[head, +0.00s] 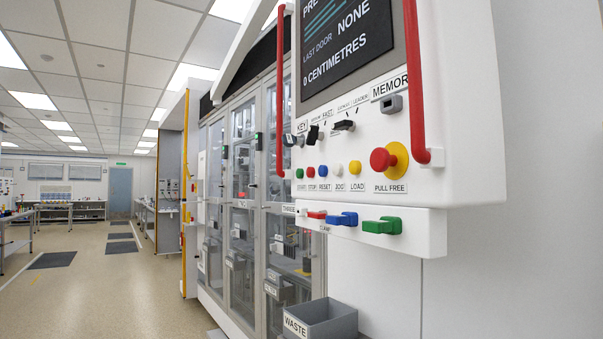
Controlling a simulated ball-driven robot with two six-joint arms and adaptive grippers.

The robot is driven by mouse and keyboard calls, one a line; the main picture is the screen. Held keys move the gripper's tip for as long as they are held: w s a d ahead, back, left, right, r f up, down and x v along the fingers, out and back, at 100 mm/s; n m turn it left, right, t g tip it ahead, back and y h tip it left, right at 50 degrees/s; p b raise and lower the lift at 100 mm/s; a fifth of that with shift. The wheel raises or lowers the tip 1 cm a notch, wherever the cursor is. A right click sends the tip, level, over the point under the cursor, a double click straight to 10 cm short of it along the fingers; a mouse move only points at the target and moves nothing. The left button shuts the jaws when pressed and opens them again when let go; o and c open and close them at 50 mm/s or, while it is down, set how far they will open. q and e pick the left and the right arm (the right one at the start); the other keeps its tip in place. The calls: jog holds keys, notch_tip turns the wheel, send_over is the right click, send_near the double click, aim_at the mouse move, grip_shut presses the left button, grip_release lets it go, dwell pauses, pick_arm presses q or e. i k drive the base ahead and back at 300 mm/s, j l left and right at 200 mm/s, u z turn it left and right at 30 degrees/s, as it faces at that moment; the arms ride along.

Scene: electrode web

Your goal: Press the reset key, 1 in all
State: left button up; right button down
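The reset key is a small blue round button (323,171) on the white control panel (465,130). The label RESET is under it. It sits in a row, between the red STOP button (311,172) and the white JOG button (338,170). The green START button (300,173) is at the left end of the row and the yellow LOAD button (355,167) at the right end. Neither of my grippers shows in the head view.
A red emergency knob on a yellow base (388,160) stands out right of the buttons. Red handle bars (416,90) flank the panel. Switches sit above; red, blue and green handles (382,225) stick out below. A grey WASTE bin (330,322) is lower down. Open floor (130,290) lies left.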

aim_at(323, 171)
jog(key=i+j, duration=0.2)
jog(key=j, duration=0.15)
jog(key=i+j+z, duration=0.1)
jog(key=j, duration=0.25)
jog(key=i+j, duration=0.25)
jog(key=j, duration=0.15)
jog(key=i+j+z, duration=0.1)
jog(key=j, duration=0.25)
jog(key=i+j, duration=0.25)
jog(key=j, duration=0.15)
jog(key=i+j, duration=0.15)
jog(key=j, duration=0.2)
jog(key=z, duration=0.05)
